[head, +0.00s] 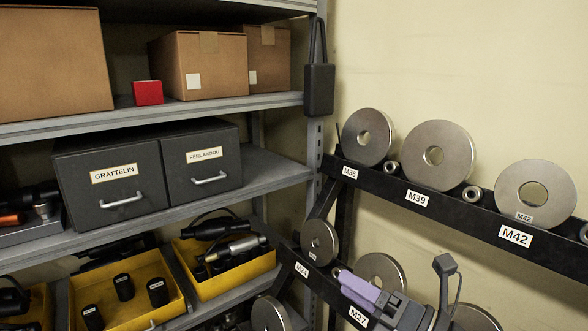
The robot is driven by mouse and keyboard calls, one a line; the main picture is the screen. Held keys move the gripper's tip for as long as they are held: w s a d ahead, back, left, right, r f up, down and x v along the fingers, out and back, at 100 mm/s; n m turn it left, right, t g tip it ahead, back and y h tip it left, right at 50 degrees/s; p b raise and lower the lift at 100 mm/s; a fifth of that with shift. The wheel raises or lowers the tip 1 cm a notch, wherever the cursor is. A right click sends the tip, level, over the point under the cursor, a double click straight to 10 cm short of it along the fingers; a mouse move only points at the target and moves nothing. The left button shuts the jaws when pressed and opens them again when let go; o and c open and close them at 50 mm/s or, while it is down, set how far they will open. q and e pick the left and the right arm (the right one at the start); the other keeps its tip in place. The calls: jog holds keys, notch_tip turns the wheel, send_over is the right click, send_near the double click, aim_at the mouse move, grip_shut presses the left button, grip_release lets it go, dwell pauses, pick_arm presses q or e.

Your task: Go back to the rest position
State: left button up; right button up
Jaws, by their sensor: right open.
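My right gripper (436,296) shows at the bottom of the head view, right of the middle. It is dark grey with a purple part beside it, and it is open. I see nothing held in it. It appears in front of the lower rack rail, near the M27 label (357,317), and covers part of the steel rings behind it. Whether it touches the rail or the rings I cannot tell. My left gripper is not in view.
A black rack rail (390,188) at right holds large steel rings (437,155) labelled M36, M39 and M42. Lower rings (319,242) stand near my right gripper. At left, a grey shelf (270,172) holds drawers (110,183), cardboard boxes (205,70) and yellow bins (225,285).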

jog(key=s+d+f+m+t+h, duration=0.2)
jog(key=d+f+m+h, duration=0.35)
jog(key=m+h, duration=0.6)
jog(key=s+d+f+m+t+h, duration=0.15)
jog(key=d+f+m+h, duration=0.45)
jog(key=m, duration=1.1)
jog(key=s+a+f+m+g+y, duration=0.1)
jog(key=s+a+f+m+g, duration=0.15)
jog(key=s+f+g, duration=0.5)
jog(key=s+a+f+m+g+y, duration=0.1)
jog(key=s+a+f+m+g, duration=0.3)
jog(key=s, duration=0.7)
notch_tip(320, 180, down, 22)
jog(key=s+d+n+g+b, duration=0.1)
jog(key=d+n+g+b, duration=0.1)
jog(key=b, duration=0.2)
jog(key=s+d+f+g+b, duration=0.1)
jog(key=s+f+b, duration=0.3)
jog(key=s+f, duration=1)
notch_tip(320, 180, down, 2)
jog(key=shift+s+d+f+n+g+h, duration=0.1)
jog(key=shift+s+d+n+g+h, duration=0.3)
jog(key=shift+d, duration=0.45)
jog(key=shift+w, duration=0.15)
